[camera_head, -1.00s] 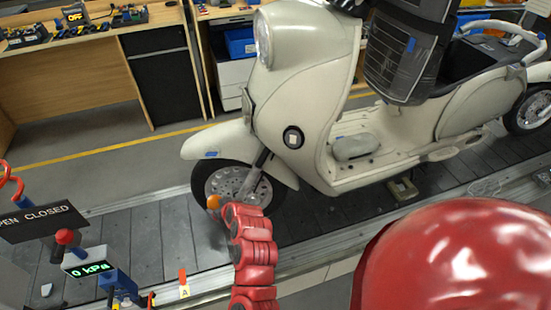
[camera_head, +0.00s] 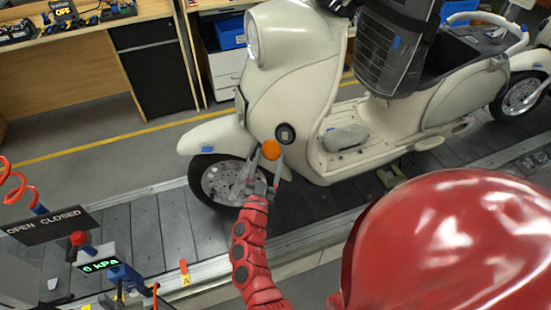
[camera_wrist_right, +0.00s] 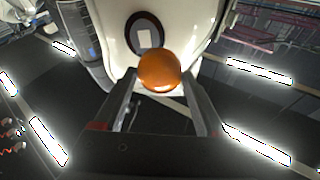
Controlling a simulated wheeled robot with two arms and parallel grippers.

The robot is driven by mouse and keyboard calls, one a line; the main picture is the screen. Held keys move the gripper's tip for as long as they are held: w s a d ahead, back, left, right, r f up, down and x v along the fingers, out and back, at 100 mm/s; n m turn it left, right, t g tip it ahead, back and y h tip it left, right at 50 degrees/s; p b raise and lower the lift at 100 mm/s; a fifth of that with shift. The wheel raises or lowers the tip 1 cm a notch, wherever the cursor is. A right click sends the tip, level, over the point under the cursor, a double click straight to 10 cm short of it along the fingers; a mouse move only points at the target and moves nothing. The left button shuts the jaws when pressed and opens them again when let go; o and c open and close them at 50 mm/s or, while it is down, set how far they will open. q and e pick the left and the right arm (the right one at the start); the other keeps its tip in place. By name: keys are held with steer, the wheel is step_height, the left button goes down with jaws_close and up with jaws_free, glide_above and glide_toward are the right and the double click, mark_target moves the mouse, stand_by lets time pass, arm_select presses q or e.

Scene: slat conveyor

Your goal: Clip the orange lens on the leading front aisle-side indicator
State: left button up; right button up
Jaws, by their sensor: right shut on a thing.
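The cream scooter stands on the conveyor, and its front aisle-side indicator (camera_head: 285,133) is a dark round base with a pale centre on the front panel. It also shows in the right wrist view (camera_wrist_right: 145,33). My right gripper (camera_head: 267,160) is shut on the orange lens (camera_head: 271,150). In the wrist view the lens (camera_wrist_right: 159,70) sits between the two fingertips (camera_wrist_right: 160,85), just below the indicator base in the picture. The lens looks apart from the base, but the exact gap cannot be told. My left gripper is not in view.
A second scooter (camera_head: 524,88) stands behind the first on the slat conveyor (camera_head: 150,225). At the lower left are an OPEN CLOSED sign (camera_head: 48,226), a 0 kPa display (camera_head: 95,262) and a red coiled hose (camera_head: 14,187). A workbench (camera_head: 70,60) stands at the back left.

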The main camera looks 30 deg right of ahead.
mark_target(285, 136)
steer(key=shift+s+d+f+m+g+h, duration=0.1)
steer(key=shift+s+d+m+g+h, duration=0.45)
steer(key=shift+s+d+h, duration=0.25)
steer(key=shift+w+d+f+b, duration=0.1)
steer(key=shift+w+d+b, duration=0.75)
steer(key=shift+w+d, duration=1.4)
steer(key=shift+d, duration=0.25)
steer(key=shift+a+f, duration=0.1)
steer(key=shift+f, duration=0.15)
steer(key=shift+w+d, duration=0.2)
steer(key=shift+d, duration=0.1)
steer(key=o, duration=1.3)
steer(key=shift+a, duration=0.1)
